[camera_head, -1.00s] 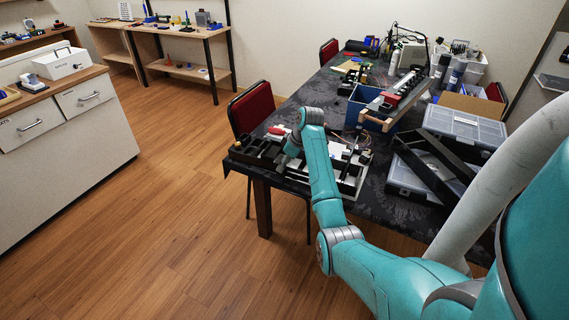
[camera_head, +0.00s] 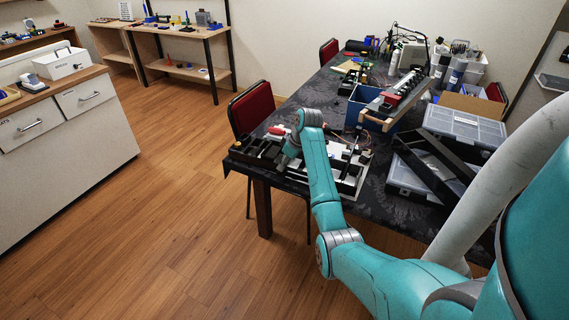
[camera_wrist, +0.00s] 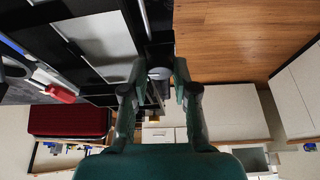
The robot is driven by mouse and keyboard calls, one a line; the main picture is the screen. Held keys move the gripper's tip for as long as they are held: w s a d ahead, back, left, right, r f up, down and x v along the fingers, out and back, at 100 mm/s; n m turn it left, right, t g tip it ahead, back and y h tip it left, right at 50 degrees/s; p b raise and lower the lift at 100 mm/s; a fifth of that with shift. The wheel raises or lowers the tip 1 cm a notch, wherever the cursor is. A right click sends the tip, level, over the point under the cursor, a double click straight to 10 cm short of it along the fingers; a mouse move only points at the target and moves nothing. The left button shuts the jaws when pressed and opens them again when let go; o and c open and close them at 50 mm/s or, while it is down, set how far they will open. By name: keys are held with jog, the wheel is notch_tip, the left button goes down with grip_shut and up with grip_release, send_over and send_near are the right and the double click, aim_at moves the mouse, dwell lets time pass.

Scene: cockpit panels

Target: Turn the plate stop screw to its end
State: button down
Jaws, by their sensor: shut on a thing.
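The plate stop screw shows in the wrist view as a grey round knob (camera_wrist: 160,74) at the edge of a black frame. My gripper (camera_wrist: 159,82) has one finger on each side of the knob and is shut on it. The exact contact and the screw's thread are hard to make out. In the head view my wrist reaches down over the black and white device (camera_head: 346,186) at the table's near left corner, and my arm hides the screw and the fingers.
A dark-covered table (camera_head: 385,205) carries a blue bin (camera_head: 358,109), a clear-lidded organizer case (camera_head: 465,126) and tools. A red chair (camera_head: 252,108) stands close behind the device. Wooden floor (camera_head: 170,200) is open to the left.

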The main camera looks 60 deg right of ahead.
jog(key=m, duration=0.1)
jog(key=m+h, duration=0.1)
jog(key=m, duration=0.1)
jog(key=m+h, duration=0.1)
jog(key=m, duration=0.1)
jog(key=shift+a, duration=0.25)
jog(key=m+h, duration=0.1)
jog(key=m, duration=0.1)
jog(key=m+g, duration=0.1)
jog(key=m, duration=0.2)
jog(key=shift+w+a+h, duration=0.15)
jog(key=shift+w+h, duration=0.05)
jog(key=shift+h, duration=0.2)
jog(key=m+g, duration=0.1)
jog(key=m, duration=0.2)
jog(key=m+g, duration=0.1)
jog(key=m, duration=0.1)
jog(key=shift+w+a+m+h, duration=0.1)
jog(key=shift+w+m+h, duration=0.1)
jog(key=shift+m+h, duration=0.2)
jog(key=m+g, duration=0.2)
jog(key=m, duration=0.2)
jog(key=shift+w+m, duration=0.15)
jog(key=shift+m, duration=0.55)
jog(key=c, duration=0.9)
grip_release()
jog(key=shift+v, duration=3.7)
